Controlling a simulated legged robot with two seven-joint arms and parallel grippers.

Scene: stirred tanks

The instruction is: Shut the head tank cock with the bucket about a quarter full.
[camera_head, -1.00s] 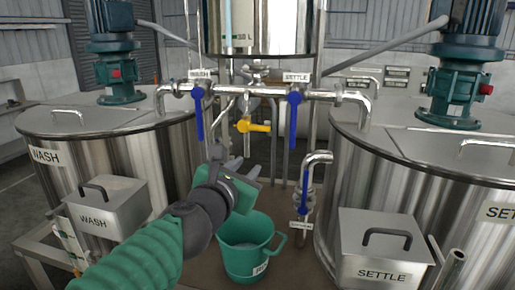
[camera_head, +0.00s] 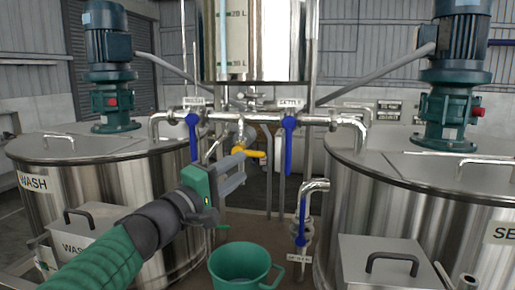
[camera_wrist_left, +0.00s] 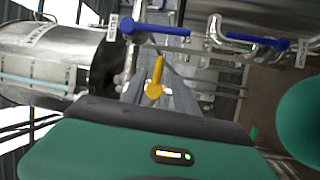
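The head tank (camera_head: 255,50) hangs at top centre, with litre marks on its front. Its cock has a yellow lever (camera_head: 250,153) that lies about level, below the pipe run. My left gripper (camera_head: 240,166) is raised just at the lever. In the left wrist view the yellow lever (camera_wrist_left: 157,75) shows between its two grey fingers, which look open; I cannot tell whether they touch it. The green bucket (camera_head: 243,265) stands on the floor below the gripper and is cut by the lower edge. I cannot make out the level in it. My right gripper is out of view.
Blue levers marked wash (camera_head: 193,135) and settle (camera_head: 289,130) hang down on the pipe run. Another blue lever (camera_head: 302,222) is on the lower right pipe. The wash tank (camera_head: 110,185) and settle tank (camera_head: 420,200) flank the narrow middle space.

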